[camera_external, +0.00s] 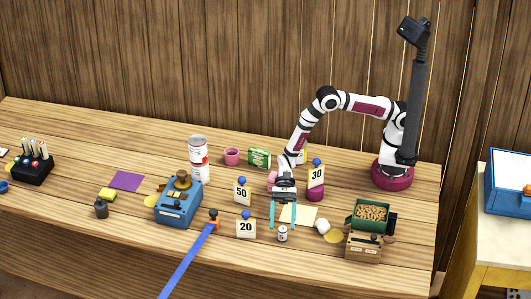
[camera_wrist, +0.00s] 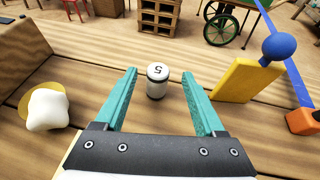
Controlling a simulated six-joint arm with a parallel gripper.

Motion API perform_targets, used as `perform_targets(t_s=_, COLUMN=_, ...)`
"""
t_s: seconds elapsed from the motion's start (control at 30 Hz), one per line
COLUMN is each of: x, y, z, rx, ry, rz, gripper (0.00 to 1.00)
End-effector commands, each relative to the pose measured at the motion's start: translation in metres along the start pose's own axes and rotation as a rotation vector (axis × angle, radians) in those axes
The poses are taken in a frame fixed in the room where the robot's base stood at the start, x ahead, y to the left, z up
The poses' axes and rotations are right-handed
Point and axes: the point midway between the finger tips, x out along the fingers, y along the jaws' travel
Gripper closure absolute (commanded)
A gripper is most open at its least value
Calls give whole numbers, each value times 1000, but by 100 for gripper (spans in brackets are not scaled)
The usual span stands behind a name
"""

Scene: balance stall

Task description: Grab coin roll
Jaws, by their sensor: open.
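The coin roll (camera_wrist: 156,82) is a small upright white and grey cylinder with a 5 on its top. In the external view the coin roll (camera_external: 282,235) stands near the front edge of the counter, just right of the 20 sign. My gripper (camera_external: 283,222) points down over the counter with its teal fingers spread and nothing held. In the wrist view the coin roll shows between and slightly beyond the two fingertips of my gripper (camera_wrist: 158,74), with a visible gap on each side.
The 20 sign (camera_external: 246,229) with a blue ball stands close left; its yellow back (camera_wrist: 238,80) shows right of the fingers in the wrist view. A white lump (camera_external: 322,226) lies right of the roll, near a wooden box (camera_external: 363,248). A blue strap (camera_external: 188,262) crosses the front edge.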

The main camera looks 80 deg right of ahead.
Motion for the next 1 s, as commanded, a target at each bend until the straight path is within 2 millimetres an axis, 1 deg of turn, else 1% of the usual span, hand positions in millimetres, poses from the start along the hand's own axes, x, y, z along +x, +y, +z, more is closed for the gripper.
perform_targets(t_s=0.13, x=20, y=2, z=-2, rx=-1, ry=1, rz=2, gripper=29)
perform_targets(t_s=0.2, x=35, y=3, z=-5, rx=-1, ry=0, rz=3, gripper=29)
perform_targets(t_s=0.33, x=56, y=4, z=-6, rx=-1, ry=1, rz=2, gripper=29)
perform_targets(t_s=0.4, x=61, y=3, z=-6, rx=-1, ry=0, rz=0, gripper=29)
perform_targets(t_s=0.57, x=61, y=3, z=-6, rx=0, ry=1, rz=-1, gripper=29)
perform_targets(t_s=0.6, x=61, y=3, z=-6, rx=0, ry=1, rz=0, gripper=30)
perform_targets(t_s=0.77, x=61, y=3, z=-6, rx=0, ry=1, rz=0, gripper=59)
perform_targets(t_s=0.9, x=61, y=3, z=-6, rx=0, ry=1, rz=0, gripper=84)
perform_targets(t_s=1.0, x=61, y=3, z=-6, rx=0, ry=1, rz=0, gripper=100)
